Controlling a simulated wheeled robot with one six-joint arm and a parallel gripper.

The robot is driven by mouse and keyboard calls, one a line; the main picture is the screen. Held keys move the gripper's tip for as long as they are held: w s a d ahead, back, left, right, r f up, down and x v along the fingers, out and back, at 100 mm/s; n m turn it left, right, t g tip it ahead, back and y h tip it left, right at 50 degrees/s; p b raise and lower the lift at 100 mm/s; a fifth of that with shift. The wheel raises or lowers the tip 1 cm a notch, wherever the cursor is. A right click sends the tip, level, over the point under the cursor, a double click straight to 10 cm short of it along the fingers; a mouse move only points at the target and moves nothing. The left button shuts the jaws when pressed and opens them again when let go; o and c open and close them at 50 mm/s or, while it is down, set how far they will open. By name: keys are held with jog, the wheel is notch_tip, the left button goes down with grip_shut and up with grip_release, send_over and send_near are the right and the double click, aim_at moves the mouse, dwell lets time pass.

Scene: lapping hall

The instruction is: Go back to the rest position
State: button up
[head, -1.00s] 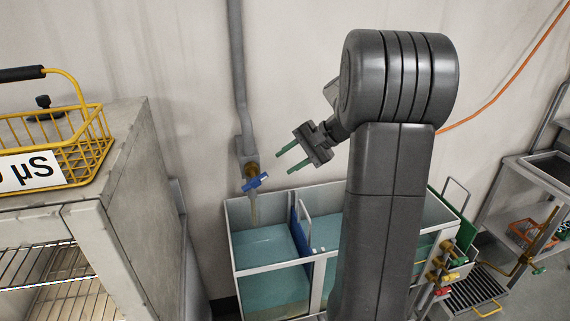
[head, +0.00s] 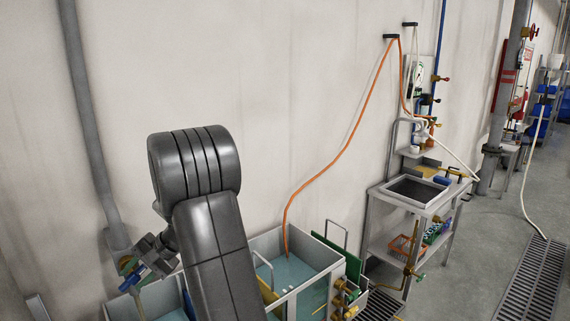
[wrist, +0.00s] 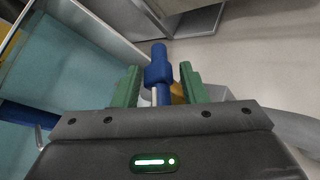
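My gripper (head: 150,262) is at the wall tap above the left end of the tank, low in the head view. In the wrist view its two green fingers (wrist: 159,68) stand apart, one on each side of the tap's blue handle (wrist: 158,72). A narrow gap shows between each finger and the handle, so the gripper looks open and not clamped. The blue handle also shows in the head view (head: 131,281), partly hidden by the gripper. My arm stands in front of the tank and is not folded in.
The water tank (head: 340,268) with brass valves stands against the wall, partly behind my arm. A grey pipe (head: 88,120) comes down to the tap. An orange hose (head: 335,160) hangs into the tank. A steel sink stand (head: 375,195) is to the right, with open floor beyond and a floor grate (head: 530,285).

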jog(key=shift+x, duration=0.9)
jog(key=shift+r, duration=0.1)
